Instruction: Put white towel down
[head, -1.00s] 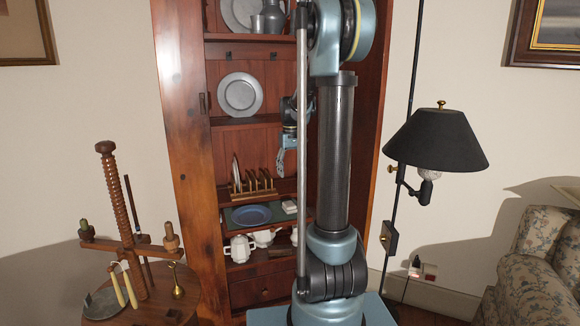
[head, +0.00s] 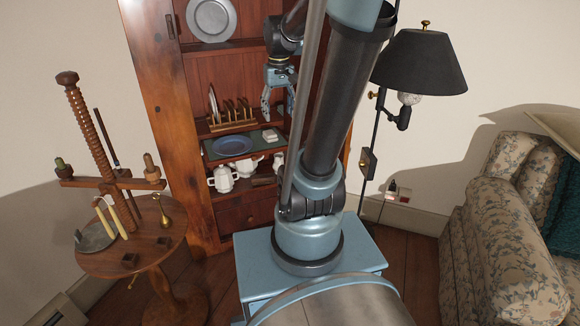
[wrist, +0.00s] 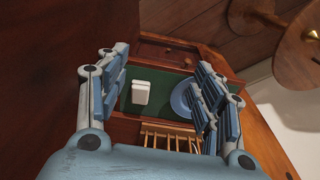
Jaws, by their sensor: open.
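The white towel (head: 270,136) is a small folded white block lying on the green mat (head: 215,153) of a cabinet shelf, right of a blue plate (head: 232,145). In the wrist view the towel (wrist: 141,92) lies on the mat (wrist: 170,80), between the fingers in the picture. My gripper (head: 278,104) is open, fingers pointing down, above and near the towel in the head view. Nothing is held between its fingers (wrist: 160,80).
A toast rack (head: 233,118) stands behind the blue plate, close to my gripper. White teapots (head: 222,178) stand on the shelf below. A round wooden table (head: 150,248), a black lamp (head: 420,62) and a floral armchair (head: 495,240) flank the cabinet.

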